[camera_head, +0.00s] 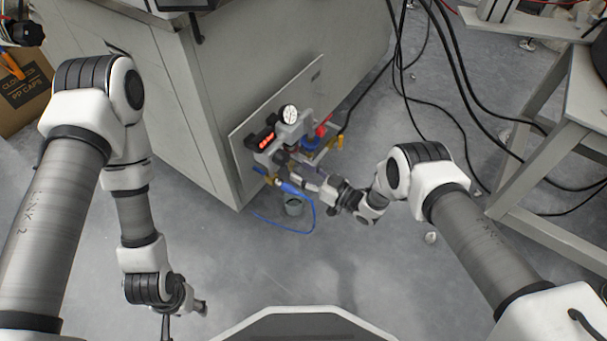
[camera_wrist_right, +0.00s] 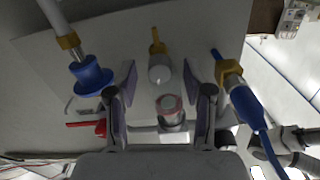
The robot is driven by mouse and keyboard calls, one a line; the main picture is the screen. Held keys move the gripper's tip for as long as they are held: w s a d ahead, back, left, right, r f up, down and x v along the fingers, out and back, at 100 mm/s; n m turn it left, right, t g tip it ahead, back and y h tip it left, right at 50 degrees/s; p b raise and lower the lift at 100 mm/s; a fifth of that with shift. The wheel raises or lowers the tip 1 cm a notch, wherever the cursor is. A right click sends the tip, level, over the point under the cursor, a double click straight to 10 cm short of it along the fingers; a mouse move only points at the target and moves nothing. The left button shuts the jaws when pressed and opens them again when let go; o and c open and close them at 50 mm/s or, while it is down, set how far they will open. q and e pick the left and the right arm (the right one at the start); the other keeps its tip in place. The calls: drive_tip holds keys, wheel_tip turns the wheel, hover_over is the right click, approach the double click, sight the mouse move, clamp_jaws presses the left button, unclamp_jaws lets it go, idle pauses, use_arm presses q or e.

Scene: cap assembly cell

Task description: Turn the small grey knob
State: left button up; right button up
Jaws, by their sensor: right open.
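The small grey knob (camera_wrist_right: 160,70) is a short pale cylinder on a brass stem in the right wrist view. It sits between the two spread fingers of my right gripper (camera_wrist_right: 172,82), with a visible gap on each side. In the head view my right gripper (camera_head: 288,172) is at the lower part of the valve panel (camera_head: 240,140), and the knob is not clear there. I cannot tell whether a finger touches the knob. My left gripper (camera_head: 190,304) hangs at the lower left, away from the panel, its jaws unclear.
A blue knob (camera_wrist_right: 92,76), a red handle (camera_wrist_right: 84,124) and a blue hose (camera_wrist_right: 248,105) with a brass fitting surround the fingers. A pressure gauge (camera_head: 289,114) stands above. Black cables (camera_head: 455,108) lie at right.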

drive_tip(key=shift+w+a+r, duration=0.1)
drive_tip(key=shift+w+a, duration=0.05)
drive_tip(key=shift+a, duration=0.05)
clamp_jaws()
drive_tip(key=n, duration=0.3)
drive_tip(key=shift+n, duration=0.4)
unclamp_jaws()
